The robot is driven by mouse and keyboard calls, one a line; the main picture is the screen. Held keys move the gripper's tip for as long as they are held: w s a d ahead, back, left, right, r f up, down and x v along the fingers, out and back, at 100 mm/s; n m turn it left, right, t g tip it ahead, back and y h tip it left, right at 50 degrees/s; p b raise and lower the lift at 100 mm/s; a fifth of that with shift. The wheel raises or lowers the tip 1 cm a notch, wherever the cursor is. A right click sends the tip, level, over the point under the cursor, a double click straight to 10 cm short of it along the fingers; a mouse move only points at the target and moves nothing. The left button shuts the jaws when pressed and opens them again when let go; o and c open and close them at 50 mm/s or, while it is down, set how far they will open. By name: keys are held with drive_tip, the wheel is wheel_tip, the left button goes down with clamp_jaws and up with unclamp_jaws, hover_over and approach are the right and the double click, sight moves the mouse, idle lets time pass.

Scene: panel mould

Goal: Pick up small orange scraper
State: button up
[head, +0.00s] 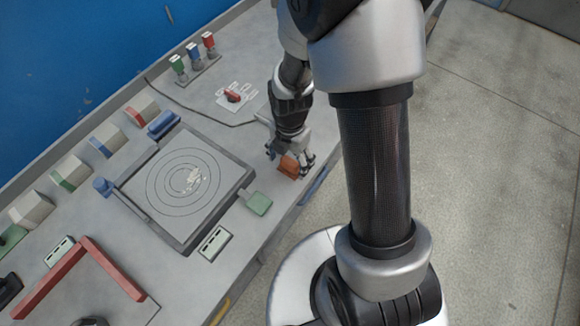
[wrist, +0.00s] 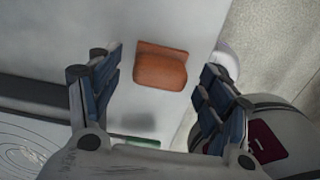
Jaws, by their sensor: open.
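The small orange scraper (head: 288,165) lies near the front edge of the grey table, right of the square panel mould. It also shows in the wrist view (wrist: 161,66) as an orange, block-like piece. My gripper (head: 288,158) is open, right at the scraper in the head view and partly covering it. In the wrist view my gripper's two blue-padded fingers (wrist: 150,88) stand wide apart on either side, with the scraper between and slightly beyond their tips. No contact shows. I cannot tell the exact height of the fingers above the table.
The square panel mould (head: 228,203) with circular rings lies to the left. A green-bladed tool (head: 259,203) lies beside its right edge. A small red item (head: 233,96) on a white plate and several coloured bottles (head: 208,43) stand further back. The table's front edge is close to the scraper.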

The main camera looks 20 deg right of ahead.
wheel_tip(320, 180, down, 2)
drive_tip(key=shift+f, duration=0.1)
drive_tip(key=shift+c, duration=0.4)
drive_tip(key=c, duration=1.1)
